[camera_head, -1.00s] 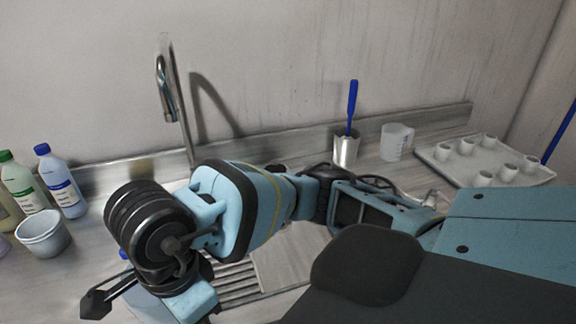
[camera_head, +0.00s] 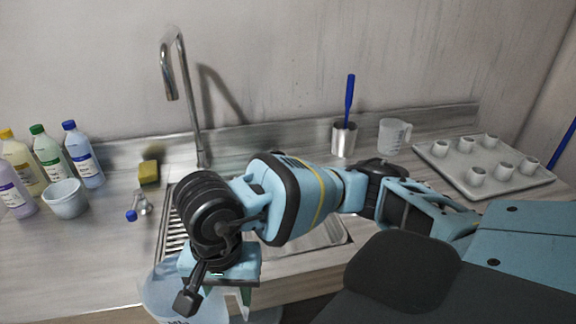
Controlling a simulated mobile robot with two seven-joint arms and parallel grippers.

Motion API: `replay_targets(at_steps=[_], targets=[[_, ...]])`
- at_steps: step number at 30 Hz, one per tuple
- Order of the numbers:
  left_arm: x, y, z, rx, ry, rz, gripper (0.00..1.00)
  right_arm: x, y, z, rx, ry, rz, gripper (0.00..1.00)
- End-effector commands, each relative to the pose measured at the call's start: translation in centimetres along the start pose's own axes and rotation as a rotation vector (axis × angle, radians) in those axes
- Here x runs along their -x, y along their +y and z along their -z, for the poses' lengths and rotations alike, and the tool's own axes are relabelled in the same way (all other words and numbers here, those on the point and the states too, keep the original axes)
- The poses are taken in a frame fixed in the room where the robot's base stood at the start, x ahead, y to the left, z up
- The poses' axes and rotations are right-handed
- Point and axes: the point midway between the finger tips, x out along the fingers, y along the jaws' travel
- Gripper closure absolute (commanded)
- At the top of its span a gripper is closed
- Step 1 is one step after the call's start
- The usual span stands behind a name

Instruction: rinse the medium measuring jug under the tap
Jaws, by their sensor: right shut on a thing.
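My right gripper (camera_head: 232,292) reaches down in front of the counter's front edge, partly hidden by its own wrist. It is shut on a pale translucent jug (camera_head: 163,291) with faint dark markings, cut off by the bottom of the picture. I take this for the medium measuring jug. The tap (camera_head: 184,95) is a tall steel gooseneck at the back of the sink (camera_head: 328,235); no water stream shows. My right arm hides much of the sink. My left gripper is not in view.
A smaller clear jug (camera_head: 393,136) and a steel cup (camera_head: 343,140) with a blue-handled brush stand behind right. A tray (camera_head: 452,178) of white cups is at right.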

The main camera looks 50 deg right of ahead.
Motion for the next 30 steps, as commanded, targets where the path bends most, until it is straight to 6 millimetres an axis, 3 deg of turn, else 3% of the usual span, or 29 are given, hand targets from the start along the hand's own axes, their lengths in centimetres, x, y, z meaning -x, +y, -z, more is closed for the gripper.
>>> replay_targets(at_steps=[18,30], targets=[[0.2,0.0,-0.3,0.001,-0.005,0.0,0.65,-2.4,2.1,4.0,0.715,0.008,0.001,1.0],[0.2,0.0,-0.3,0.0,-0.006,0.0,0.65,-2.6,2.4,4.4,0.807,0.011,0.001,1.0]])
